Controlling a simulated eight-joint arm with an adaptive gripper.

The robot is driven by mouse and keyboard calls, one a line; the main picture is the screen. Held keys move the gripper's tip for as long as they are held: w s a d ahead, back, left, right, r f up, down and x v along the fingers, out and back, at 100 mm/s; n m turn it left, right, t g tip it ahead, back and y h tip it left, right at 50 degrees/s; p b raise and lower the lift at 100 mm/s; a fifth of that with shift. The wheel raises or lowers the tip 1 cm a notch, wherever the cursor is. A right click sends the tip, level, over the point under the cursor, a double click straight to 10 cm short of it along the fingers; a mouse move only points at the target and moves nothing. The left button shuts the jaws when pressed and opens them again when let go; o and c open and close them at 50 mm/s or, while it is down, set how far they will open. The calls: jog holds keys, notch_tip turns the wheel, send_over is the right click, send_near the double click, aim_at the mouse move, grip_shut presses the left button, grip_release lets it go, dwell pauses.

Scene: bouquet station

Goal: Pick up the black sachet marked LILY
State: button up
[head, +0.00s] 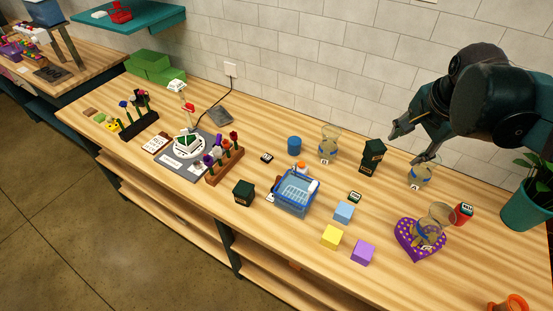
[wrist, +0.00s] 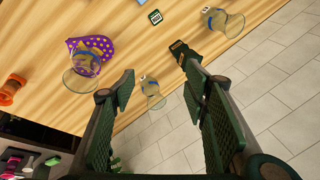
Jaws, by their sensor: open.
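A small black sachet (head: 266,158) with a pale label lies on the wooden table left of the blue canister. A second small dark packet (head: 355,197), greenish with a white label, lies right of the blue basket; it also shows in the wrist view (wrist: 155,17). The lettering on both is too small to read, so I cannot tell which says LILY. My gripper (head: 411,146) is open and empty at the back right, above a glass vase (head: 419,172). In the wrist view this vase (wrist: 152,95) appears between the spread fingers (wrist: 159,84). Both packets are well away from it.
Stacked dark boxes (head: 372,156) and another vase (head: 328,145) stand near the back wall. A blue basket (head: 292,195) is mid-table. Blue, yellow and purple cubes (head: 363,252) occupy the front.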

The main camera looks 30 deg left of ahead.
jog(key=w+a+f+m+g, duration=0.1)
jog(key=w+a+f, duration=0.15)
jog(key=a, duration=0.25)
jog(key=w+a+f+m, duration=0.1)
jog(key=w+a+m, duration=0.15)
jog(key=a, duration=0.35)
jog(key=m+g+h+b, duration=0.1)
jog(key=m+g, duration=0.2)
jog(key=m, duration=0.5)
send_near(267, 158)
jog(key=shift+w, duration=0.15)
jog(key=shift+a+f, duration=0.2)
jog(key=shift+a, duration=0.05)
jog(key=shift+f, duration=0.1)
jog(key=shift+f, duration=1.2)
jog(key=shift+f, duration=0.1)
